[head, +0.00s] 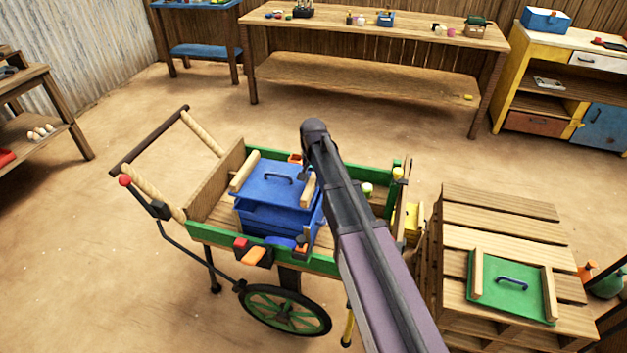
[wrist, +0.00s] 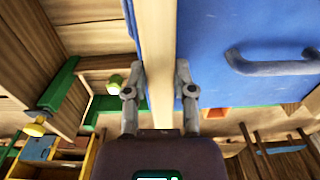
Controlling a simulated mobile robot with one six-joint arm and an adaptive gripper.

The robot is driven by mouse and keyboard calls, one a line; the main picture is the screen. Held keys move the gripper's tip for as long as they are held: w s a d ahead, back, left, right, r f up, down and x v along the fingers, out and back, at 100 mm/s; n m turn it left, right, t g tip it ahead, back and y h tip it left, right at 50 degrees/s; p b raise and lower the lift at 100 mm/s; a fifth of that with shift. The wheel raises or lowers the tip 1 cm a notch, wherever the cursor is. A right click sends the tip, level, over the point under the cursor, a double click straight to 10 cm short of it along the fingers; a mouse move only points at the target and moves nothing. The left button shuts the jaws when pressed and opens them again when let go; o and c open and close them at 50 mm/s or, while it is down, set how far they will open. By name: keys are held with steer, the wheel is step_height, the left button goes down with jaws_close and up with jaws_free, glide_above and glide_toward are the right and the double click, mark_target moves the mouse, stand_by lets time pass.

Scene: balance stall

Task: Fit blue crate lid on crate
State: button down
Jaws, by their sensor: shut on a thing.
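The blue crate lid (head: 258,190) has a dark handle and a pale wooden batten along each of two sides. In the head view it lies over the blue crate (head: 270,222), which stands in the green-trimmed cart; I cannot tell whether it is fully seated. My gripper (wrist: 159,88) is shut on the lid's right-hand batten (wrist: 160,50), one finger on each side. The lid's blue top (wrist: 225,30) and handle (wrist: 270,64) show beside it in the wrist view. In the head view my arm hides part of the gripper and the crate's right side.
The wooden cart (head: 210,232) has green side rails and small items around the crate. A slatted wooden crate (head: 500,210) at right carries a green lid (head: 505,300). A long bench (head: 350,30) stands at the back. The floor left of the cart is clear.

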steer(key=shift+f+b, duration=3)
steer(key=shift+f, duration=0.2)
steer(key=shift+r, duration=0.1)
steer(key=shift+c, duration=1.8)
jaws_free()
steer(key=shift+w, duration=0.1)
